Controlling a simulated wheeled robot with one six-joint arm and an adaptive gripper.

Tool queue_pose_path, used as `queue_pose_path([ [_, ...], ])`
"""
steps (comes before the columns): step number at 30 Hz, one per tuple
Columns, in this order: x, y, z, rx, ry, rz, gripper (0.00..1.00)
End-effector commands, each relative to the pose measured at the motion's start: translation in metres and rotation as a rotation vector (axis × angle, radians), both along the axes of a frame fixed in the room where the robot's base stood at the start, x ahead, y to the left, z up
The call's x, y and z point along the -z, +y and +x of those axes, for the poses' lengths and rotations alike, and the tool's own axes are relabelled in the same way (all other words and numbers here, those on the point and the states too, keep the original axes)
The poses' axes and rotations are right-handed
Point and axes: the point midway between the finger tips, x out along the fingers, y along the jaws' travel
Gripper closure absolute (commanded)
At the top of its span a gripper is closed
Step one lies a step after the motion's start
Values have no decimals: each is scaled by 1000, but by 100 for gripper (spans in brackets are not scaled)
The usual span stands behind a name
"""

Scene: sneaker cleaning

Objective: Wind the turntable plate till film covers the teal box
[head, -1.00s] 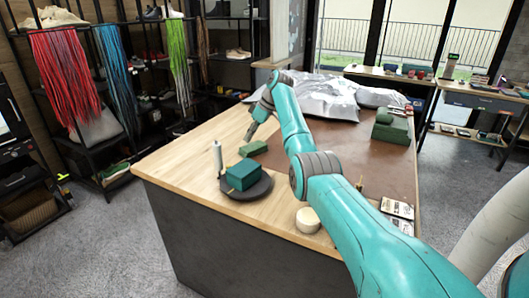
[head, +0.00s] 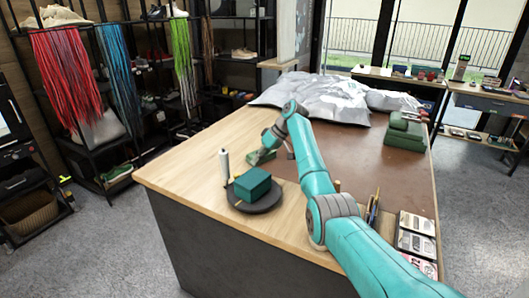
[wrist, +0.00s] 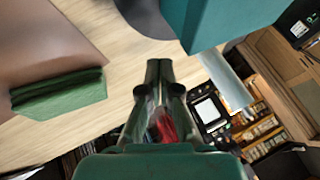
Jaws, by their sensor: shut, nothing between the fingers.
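The teal box (head: 253,183) sits on the dark round turntable plate (head: 262,206) near the table's left front corner. Both also show at the top of the wrist view, the box (wrist: 225,15) cut off by the frame and the plate (wrist: 145,15) beside it. A pale upright roll (head: 224,163) stands just left of the plate; it also shows in the wrist view (wrist: 228,80). I cannot tell whether any film lies on the box. My gripper (head: 257,159) is behind the plate, shut and empty. In the wrist view its fingers (wrist: 160,65) are together, apart from the box.
Silvery bags (head: 315,97) and stacked green blocks (head: 405,133) stand farther back. Cards (head: 416,240) lie at the right. Bare wood lies left of the roll.

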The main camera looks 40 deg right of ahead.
Motion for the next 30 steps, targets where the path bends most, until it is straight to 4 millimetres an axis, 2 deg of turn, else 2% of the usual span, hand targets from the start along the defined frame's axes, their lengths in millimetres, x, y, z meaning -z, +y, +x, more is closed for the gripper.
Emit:
queue_pose_path([
  [5, 20, 14, 9, -2, 0, -1, 100],
  [15, 21, 46, 8, -1, -1, -2, 100],
  [30, 21, 50, 8, 0, 0, 0, 100],
])
